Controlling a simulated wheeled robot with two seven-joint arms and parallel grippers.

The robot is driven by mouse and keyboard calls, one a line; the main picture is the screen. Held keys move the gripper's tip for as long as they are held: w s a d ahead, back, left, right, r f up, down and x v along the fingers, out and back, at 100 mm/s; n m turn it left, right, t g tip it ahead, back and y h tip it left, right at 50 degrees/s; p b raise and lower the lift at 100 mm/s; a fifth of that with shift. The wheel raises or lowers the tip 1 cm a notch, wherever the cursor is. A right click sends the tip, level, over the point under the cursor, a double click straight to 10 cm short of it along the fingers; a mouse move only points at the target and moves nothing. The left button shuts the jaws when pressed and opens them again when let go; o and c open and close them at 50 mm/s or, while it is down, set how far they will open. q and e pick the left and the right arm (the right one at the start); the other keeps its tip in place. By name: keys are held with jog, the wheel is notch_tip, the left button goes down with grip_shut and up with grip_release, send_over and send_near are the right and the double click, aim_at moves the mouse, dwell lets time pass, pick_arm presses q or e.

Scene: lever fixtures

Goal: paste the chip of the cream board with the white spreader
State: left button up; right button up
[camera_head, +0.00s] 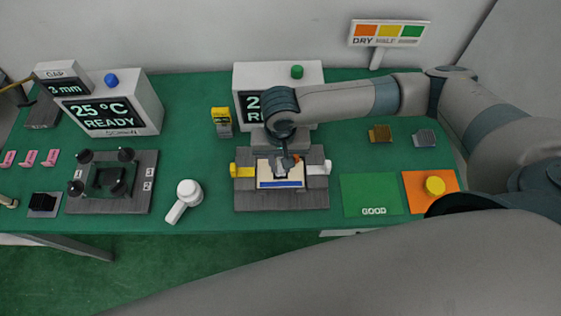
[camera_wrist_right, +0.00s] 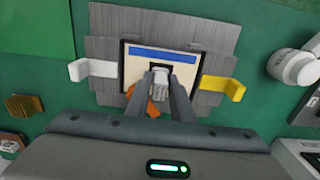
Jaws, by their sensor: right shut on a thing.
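The cream board (camera_head: 262,180) lies flat in a grey fixture (camera_head: 282,202), with a blue strip along its near edge. In the right wrist view the board (camera_wrist_right: 133,72) has a dark square outline, probably the chip (camera_wrist_right: 161,67), partly covered. My right gripper (camera_head: 284,162) points down over the board; in the wrist view its fingers (camera_wrist_right: 164,90) are shut on a pale grey-white piece (camera_wrist_right: 160,78), apparently the white spreader, whose tip overlaps the dark square. Contact cannot be told. An orange piece (camera_wrist_right: 150,105) shows beside the fingers. My left gripper is not in view.
A yellow clamp (camera_head: 243,170) and a white clamp (camera_head: 319,169) flank the board. A green GOOD pad (camera_head: 371,190) and an orange pad (camera_head: 418,201) with a yellow round lid lie right. A display box (camera_head: 250,78) stands behind.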

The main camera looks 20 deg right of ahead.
jog(key=shift+f, duration=0.3)
dwell(0.5)
jog(key=shift+d+r+p, duration=0.15)
jog(key=shift+d+p, duration=0.25)
jog(key=shift+p, duration=0.15)
jog(key=shift+d, duration=0.15)
jog(key=shift+w, duration=0.1)
dwell(0.3)
jog(key=shift+w+a+p, duration=0.25)
jog(key=shift+a+p, duration=0.5)
jog(key=shift+a, duration=0.25)
jog(key=shift+s+d, duration=0.1)
